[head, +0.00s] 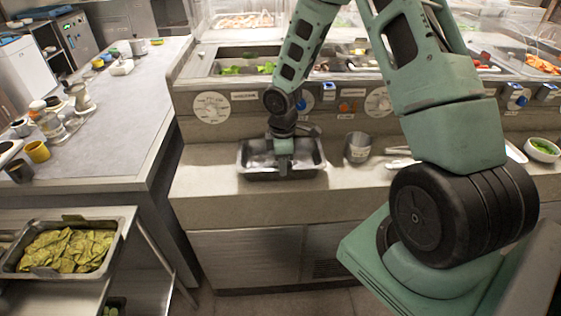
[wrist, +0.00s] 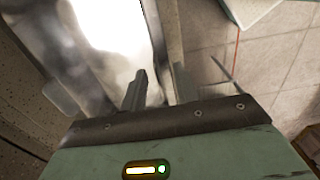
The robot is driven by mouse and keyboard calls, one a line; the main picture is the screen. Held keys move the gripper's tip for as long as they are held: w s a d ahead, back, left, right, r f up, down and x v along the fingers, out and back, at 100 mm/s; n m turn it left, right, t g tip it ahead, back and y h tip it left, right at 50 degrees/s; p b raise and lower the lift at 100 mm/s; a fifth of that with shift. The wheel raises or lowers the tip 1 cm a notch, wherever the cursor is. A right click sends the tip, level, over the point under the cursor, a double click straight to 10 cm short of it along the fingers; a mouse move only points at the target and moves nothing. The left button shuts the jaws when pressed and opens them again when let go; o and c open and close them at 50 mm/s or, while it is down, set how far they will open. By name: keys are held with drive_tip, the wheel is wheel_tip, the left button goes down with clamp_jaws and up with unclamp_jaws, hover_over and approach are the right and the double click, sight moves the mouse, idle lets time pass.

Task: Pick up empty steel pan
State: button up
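The empty steel pan (head: 311,159) sits on the counter in front of the sauce wells in the head view. Its visible inside is bare metal. My gripper (head: 283,168) points down at the pan's near side, hiding part of its front wall. In the wrist view the pan (wrist: 118,35) is a bright, glaring metal surface at upper left. My gripper's two fingers (wrist: 160,88) stand apart, with a clear gap between them. The pan's edge runs toward this gap, one finger over the pan side and one over the floor side. Contact with the rim cannot be told.
A round steel container (head: 358,147) stands right of the pan, with light utensils (head: 400,157) beyond it. A white bowl of greens (head: 542,150) is at far right. A pan of leafy greens (head: 124,222) sits on the lower left cart. The counter left of the pan is clear.

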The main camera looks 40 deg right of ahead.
clamp_jaws()
idle(1.4)
